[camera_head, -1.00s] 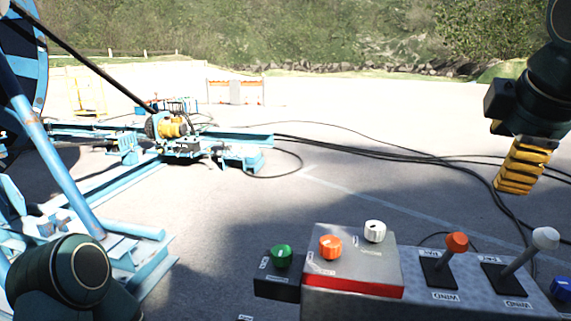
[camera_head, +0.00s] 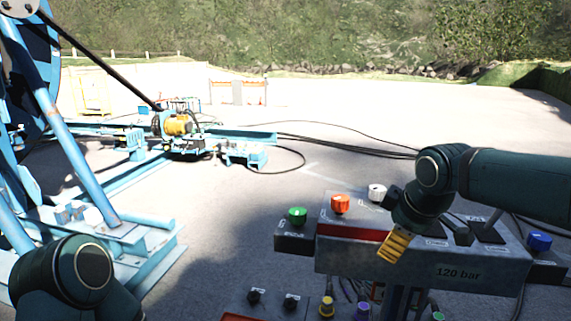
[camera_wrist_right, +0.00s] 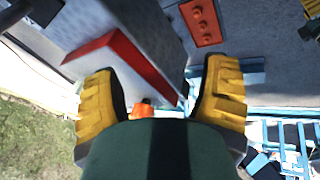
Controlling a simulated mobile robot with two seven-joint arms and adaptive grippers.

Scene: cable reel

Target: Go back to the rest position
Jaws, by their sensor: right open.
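My right gripper (camera_head: 395,247) shows its yellow fingers in front of the control panel's face, right of the red stripe. In the right wrist view its two ribbed fingers (camera_wrist_right: 162,95) stand wide apart with nothing held between them. The orange knob (camera_wrist_right: 142,108) shows beyond them there. My right arm comes in from the right and covers much of the lever area. My left arm (camera_head: 75,275) shows at the bottom left; its gripper is out of view.
The grey control panel (camera_head: 465,272) carries a green knob (camera_head: 297,215), an orange knob (camera_head: 340,203), a white knob (camera_head: 377,192) and a blue knob (camera_head: 539,241). A lower box with small knobs stands below. The blue reel frame (camera_head: 75,150) is at left. Open pavement lies behind.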

